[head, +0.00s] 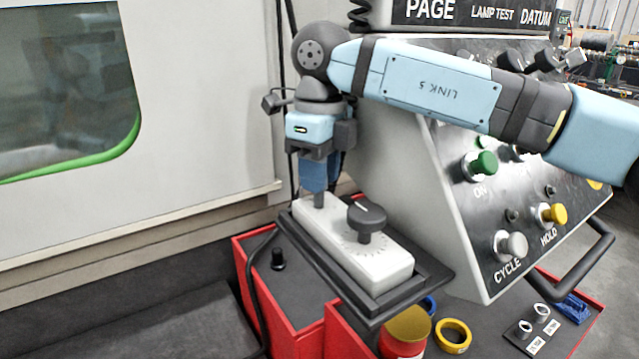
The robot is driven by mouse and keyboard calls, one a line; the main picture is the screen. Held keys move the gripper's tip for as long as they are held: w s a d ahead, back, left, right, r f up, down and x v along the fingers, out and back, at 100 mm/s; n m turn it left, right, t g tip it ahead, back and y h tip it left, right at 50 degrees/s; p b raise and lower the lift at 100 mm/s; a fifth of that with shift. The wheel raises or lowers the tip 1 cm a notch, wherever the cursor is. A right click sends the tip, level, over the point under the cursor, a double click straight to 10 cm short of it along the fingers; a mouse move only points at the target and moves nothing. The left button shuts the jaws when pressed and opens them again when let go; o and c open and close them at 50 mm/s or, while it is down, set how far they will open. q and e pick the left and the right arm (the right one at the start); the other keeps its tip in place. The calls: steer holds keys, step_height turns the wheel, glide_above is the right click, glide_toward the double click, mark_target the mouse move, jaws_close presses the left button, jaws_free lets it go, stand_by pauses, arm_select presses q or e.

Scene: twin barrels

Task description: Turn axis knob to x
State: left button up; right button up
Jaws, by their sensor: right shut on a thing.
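A white pendant box (385,266) lies on a dark tray in the middle of the head view. At its far left end, my right gripper (319,186) points down and is shut on a small dark knob (318,201), which I take as the axis knob. The fingers hide its top, so I cannot read its setting. A larger round black knob (367,216) with a white pointer line stands beside it, above tick marks on the box; nothing touches it. My left gripper is not in view.
A sloped control panel (455,200) with green, yellow and white buttons rises close on the right. The dark tray (372,308) sits on a red cart (310,342). Tape rolls (453,336) lie on the right. A machine wall with a window stands on the left.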

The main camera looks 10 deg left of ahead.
steer(key=shift+m, duration=0.5)
steer(key=shift+b, duration=0.3)
steer(key=o, duration=0.9)
steer(key=shift+o, duration=0.2)
step_height(320, 180, up, 14)
steer(key=b, duration=0.1)
steer(key=shift+w, duration=0.25)
steer(key=shift+d+f, duration=0.1)
steer(key=shift+f, duration=0.05)
